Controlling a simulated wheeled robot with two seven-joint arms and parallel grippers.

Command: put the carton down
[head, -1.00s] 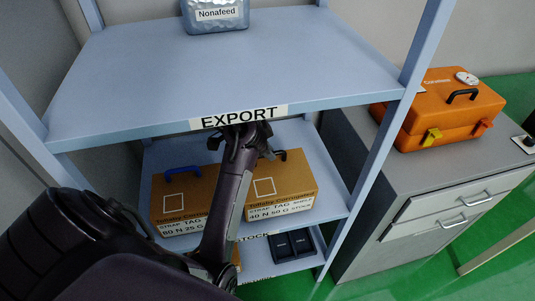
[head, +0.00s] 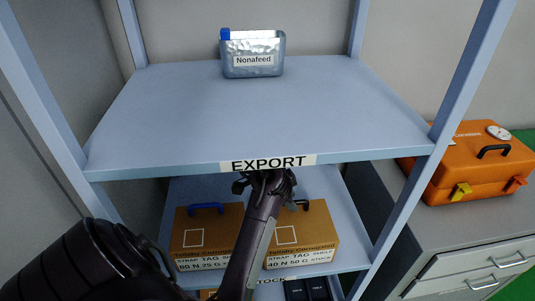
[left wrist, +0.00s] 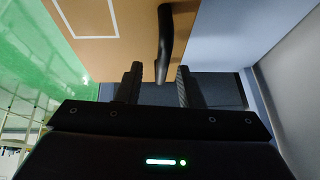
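Two brown cartons stand side by side on the middle shelf (head: 345,255). The left carton (head: 190,235) has a blue handle; the right carton (head: 318,232) has a dark handle. My left gripper (head: 265,178) is at the dark handle's height, just under the upper shelf's front edge, which hides part of it. My left arm covers parts of both cartons. In the left wrist view, the fingers (left wrist: 157,88) are apart, with a dark handle (left wrist: 165,45) on a carton (left wrist: 125,50) between their tips. A gap shows beside the handle. My right gripper is not in view.
The upper shelf (head: 200,115), labelled EXPORT, holds a metal Nonafeed tin (head: 253,55) at its back; the rest is bare. Shelf posts (head: 435,130) stand on both sides. An orange toolbox (head: 475,165) sits on a grey cabinet at right. Dark items (head: 305,290) lie on a lower shelf.

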